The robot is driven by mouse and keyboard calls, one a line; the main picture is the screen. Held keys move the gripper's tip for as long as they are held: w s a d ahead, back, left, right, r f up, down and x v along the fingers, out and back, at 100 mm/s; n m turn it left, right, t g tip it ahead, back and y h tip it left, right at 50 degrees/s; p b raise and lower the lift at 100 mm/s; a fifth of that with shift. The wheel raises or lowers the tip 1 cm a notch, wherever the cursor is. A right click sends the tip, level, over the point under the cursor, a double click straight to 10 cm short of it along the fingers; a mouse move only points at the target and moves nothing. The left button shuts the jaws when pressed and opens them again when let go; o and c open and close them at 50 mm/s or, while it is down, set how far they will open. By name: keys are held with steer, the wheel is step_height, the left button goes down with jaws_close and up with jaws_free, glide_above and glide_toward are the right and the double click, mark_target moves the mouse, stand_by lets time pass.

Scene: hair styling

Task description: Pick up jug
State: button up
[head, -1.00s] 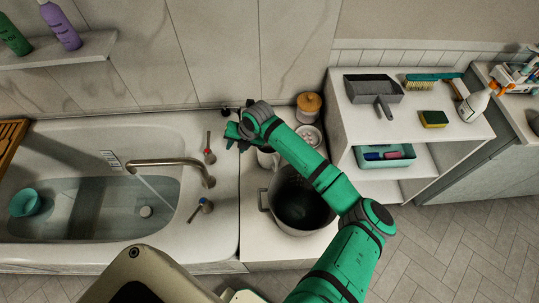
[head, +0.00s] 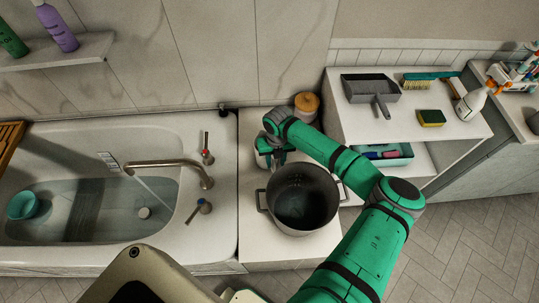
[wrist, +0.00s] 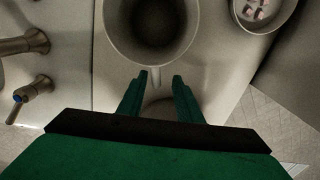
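The jug (wrist: 152,30) is a pale round vessel seen from above at the top middle of the wrist view, with a dark inside. Its handle (wrist: 153,78) points toward my gripper. My gripper (wrist: 157,86) is open, with one finger on each side of the handle's end; I cannot tell if either touches it. In the head view my gripper (head: 270,158) is over the counter just behind the pot, and it and the arm hide most of the jug.
A large grey pot (head: 302,197) stands close in front of my gripper. The bathtub (head: 100,200) with its faucet (head: 165,163) is to the left. A white shelf (head: 350,118) is on the right.

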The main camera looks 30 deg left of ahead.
steer(key=f, duration=0.4)
steer(key=shift+s+a+f, duration=0.1)
steer(key=shift+s+f, duration=0.05)
steer(key=shift+s, duration=0.2)
steer(key=shift+f, duration=0.45)
jaws_close()
